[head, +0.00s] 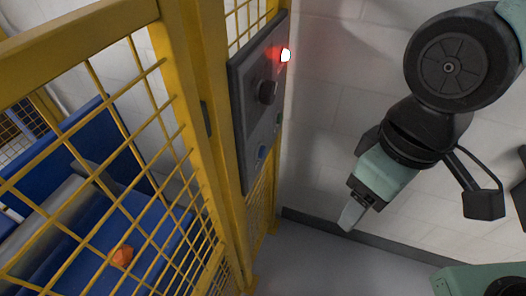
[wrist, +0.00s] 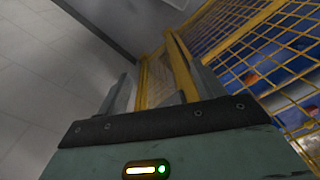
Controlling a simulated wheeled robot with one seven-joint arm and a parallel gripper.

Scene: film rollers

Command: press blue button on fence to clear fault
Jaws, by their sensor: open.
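A dark control panel (head: 258,95) is mounted on the yellow fence post in the head view. A small blue button (head: 261,153) sits low on the panel. Above it are a black knob (head: 267,92) and a lit red-white lamp (head: 286,55); a small green button (head: 278,119) is at the right edge. My gripper (head: 352,214) is to the right of the panel and lower, apart from it, pointing down. In the wrist view the two fingers of my gripper (wrist: 155,95) stand apart with nothing between them. The panel's face is not clear in the wrist view.
A pale block wall (head: 335,120) stands behind. The grey floor (head: 310,260) between fence and wall is clear.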

